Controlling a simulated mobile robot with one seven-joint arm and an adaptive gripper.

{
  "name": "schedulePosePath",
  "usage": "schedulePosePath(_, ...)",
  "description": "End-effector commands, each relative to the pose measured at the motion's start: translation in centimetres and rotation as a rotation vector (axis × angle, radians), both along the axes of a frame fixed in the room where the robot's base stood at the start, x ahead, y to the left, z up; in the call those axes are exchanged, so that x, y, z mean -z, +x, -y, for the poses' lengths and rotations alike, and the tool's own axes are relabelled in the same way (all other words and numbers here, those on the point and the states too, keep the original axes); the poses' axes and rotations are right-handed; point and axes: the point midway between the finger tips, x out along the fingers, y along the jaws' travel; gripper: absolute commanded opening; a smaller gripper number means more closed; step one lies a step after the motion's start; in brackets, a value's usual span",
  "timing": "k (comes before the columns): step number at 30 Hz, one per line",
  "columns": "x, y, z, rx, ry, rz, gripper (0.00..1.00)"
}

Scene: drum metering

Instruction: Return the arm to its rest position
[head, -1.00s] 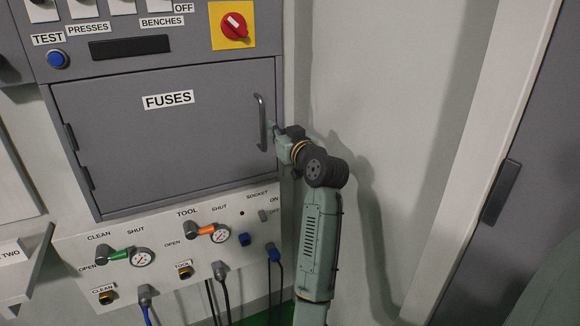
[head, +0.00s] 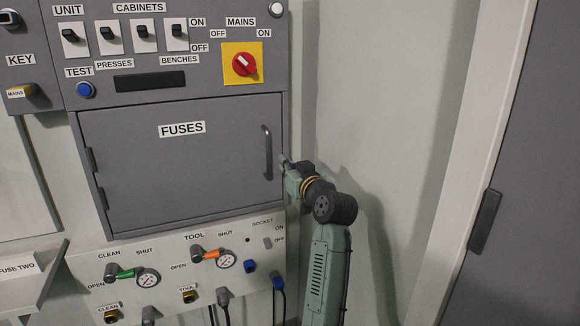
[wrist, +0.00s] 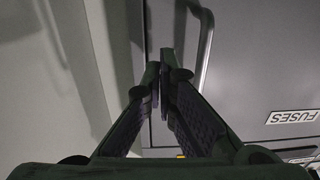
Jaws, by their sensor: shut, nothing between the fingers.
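My gripper (head: 286,163) is at the right edge of the fuses door (head: 150,175), just right of its vertical handle (head: 267,152). In the wrist view my gripper (wrist: 162,85) has its fingers together with nothing between them. The handle (wrist: 203,50) runs beside the fingertips there, and I see no grip on it. The fuses door is shut. My arm rises from the bottom of the head view and bends at the wrist toward the cabinet.
Above the door are a red mains switch (head: 244,65) on a yellow plate and several black cabinet switches. Below are a green valve lever (head: 127,273), an orange one (head: 208,254) and hanging cables. A pale wall (head: 385,110) and a grey door (head: 530,180) stand to the right.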

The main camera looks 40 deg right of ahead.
Motion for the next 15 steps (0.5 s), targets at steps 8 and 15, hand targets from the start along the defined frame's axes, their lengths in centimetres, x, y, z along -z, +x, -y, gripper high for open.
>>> schedulePosePath(8, 0.5, -6.4, -1.3, 0.003, -0.001, 0.0, 0.0)
schedulePosePath(15, 0.3, -9.4, -2.1, 0.002, 0.001, -0.001, 0.0)
